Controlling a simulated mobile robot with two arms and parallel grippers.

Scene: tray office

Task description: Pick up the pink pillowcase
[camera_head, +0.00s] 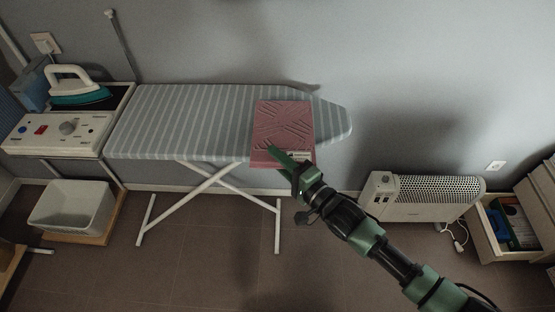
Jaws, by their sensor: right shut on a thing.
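The pink pillowcase (283,124) is a flat, folded rectangle with a ribbed pattern. It is at the right part of the striped ironing board (190,120), and its near edge reaches past the board's front edge. My right gripper (290,158) comes in from the lower right and is shut on the near edge of the pillowcase. The fingers hide part of that edge. I cannot tell whether the pillowcase rests on the board or is slightly raised. My left gripper is not in view.
A white heater (420,197) and an open drawer (488,235) are at the right. The floor in front is clear.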

